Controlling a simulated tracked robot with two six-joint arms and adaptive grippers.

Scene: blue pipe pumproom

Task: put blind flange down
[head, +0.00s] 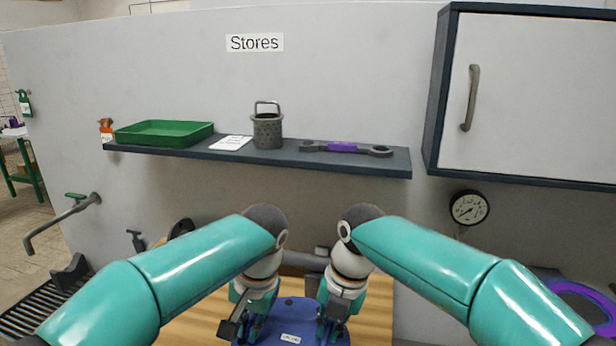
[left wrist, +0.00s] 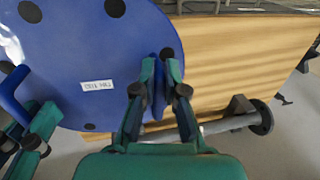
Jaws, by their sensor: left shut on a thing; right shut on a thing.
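The blind flange (head: 290,322) is a blue disc with dark holes and a small white label, low in the middle of the head view. It fills the upper left of the left wrist view (left wrist: 75,45). My left gripper (head: 246,322) is shut on a blue part at its edge, also seen in the left wrist view (left wrist: 160,85). My right gripper (head: 332,318) is shut on the opposite side of the flange. The flange is in front of a wooden worktop (left wrist: 235,55); I cannot tell whether it touches it.
A grey pipe with a flanged end (left wrist: 235,122) lies along the worktop edge. A tap (head: 62,222) is left, a gauge (head: 469,207) right.

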